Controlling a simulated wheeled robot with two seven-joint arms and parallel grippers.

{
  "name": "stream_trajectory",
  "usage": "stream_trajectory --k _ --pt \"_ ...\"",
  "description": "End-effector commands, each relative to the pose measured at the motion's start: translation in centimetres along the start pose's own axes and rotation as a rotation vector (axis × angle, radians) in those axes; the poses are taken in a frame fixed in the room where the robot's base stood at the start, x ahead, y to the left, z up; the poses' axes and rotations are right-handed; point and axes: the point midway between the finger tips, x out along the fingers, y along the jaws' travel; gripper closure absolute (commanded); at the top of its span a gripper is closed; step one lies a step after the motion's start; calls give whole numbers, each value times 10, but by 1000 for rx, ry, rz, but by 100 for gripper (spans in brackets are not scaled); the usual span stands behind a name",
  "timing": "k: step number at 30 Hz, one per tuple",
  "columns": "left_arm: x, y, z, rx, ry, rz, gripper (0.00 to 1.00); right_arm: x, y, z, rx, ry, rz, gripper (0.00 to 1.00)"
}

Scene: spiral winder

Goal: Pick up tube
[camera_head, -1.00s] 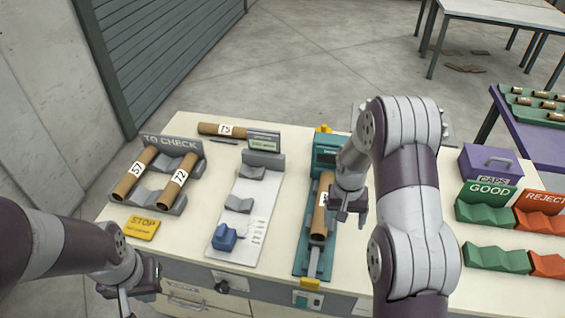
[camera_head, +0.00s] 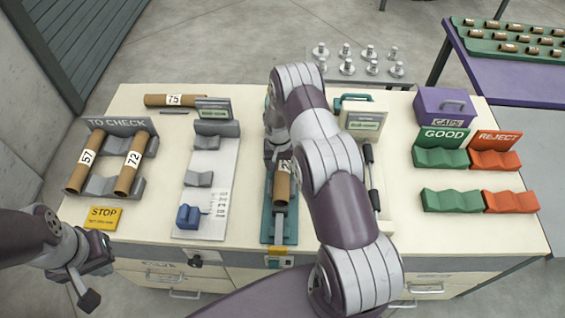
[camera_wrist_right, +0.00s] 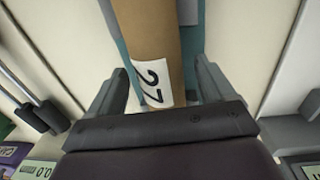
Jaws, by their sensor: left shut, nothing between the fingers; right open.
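A brown cardboard tube (camera_head: 282,186) lies lengthwise in the teal fixture (camera_head: 268,230). Its far part is hidden under my right arm in the head view. In the right wrist view, the tube (camera_wrist_right: 148,40) carries a white label that appears to read 27. Tubes 57 (camera_head: 84,165) and 72 (camera_head: 132,165) rest in the grey TO CHECK rack (camera_head: 118,124). Tube 75 (camera_head: 172,100) lies behind the rack. My left gripper (camera_head: 88,282) is shut and empty near the table's front left.
A grey gauge (camera_head: 205,170) with a blue block (camera_head: 188,217) stands left of the fixture. A beige device (camera_head: 363,123), a purple CAPS box (camera_head: 445,106), green GOOD cradles (camera_head: 450,203) and orange REJECT cradles (camera_head: 510,202) are to the right. Metal caps (camera_head: 347,68) stand behind.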

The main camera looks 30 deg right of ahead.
Motion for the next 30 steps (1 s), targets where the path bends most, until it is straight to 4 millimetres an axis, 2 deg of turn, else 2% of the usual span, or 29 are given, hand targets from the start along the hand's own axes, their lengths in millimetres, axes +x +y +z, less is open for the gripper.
stream_trajectory --k 3,8,9,14,15,23,29,30 --pt "-5 0 0 0 -1 0 100 10 0 0 -1 0 0 17" --pt "-3 0 0 0 -1 0 100 12 0 0 -1 1 0 17" --pt "-3 0 0 0 -1 0 100 12 0 0 -1 1 0 21" --pt "-3 0 0 0 -1 0 100 11 0 0 -1 1 0 73" --pt "-3 0 0 0 -1 0 100 11 0 0 -1 1 0 75" --pt "-2 0 0 0 -1 0 100 11 0 0 -1 1 0 75" --pt "12 0 2 0 -1 0 100 7 0 4 -1 2 0 75" --pt "14 0 2 0 -1 0 100 0 0 3 -1 4 -1 75"
